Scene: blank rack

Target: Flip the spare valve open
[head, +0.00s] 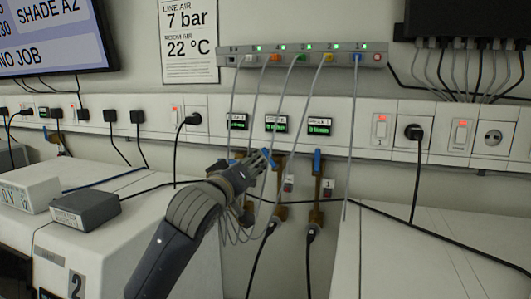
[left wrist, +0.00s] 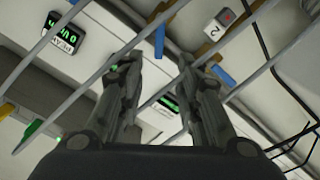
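Several brass valves with blue handles hang on the wall below small green-lit displays. In the head view, the right valve (head: 316,190) has its blue handle upright, beside a tag marked 1. The middle valve (head: 282,212) is partly behind my left gripper (head: 264,160), beside a tag marked 2 (head: 288,184). Another valve further left is mostly hidden by the gripper. I cannot read which is the spare. In the left wrist view my left gripper (left wrist: 157,65) is open and empty; one blue handle (left wrist: 159,41) shows between and beyond its fingers. Another blue handle (left wrist: 223,76) lies right of them.
Thin grey hoses (head: 350,130) hang from the manifold (head: 305,56) past the valves and cross near the gripper. Black cables hang below. A white counter (head: 430,260) stands right; a dark grey box (head: 85,210) sits on the left counter.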

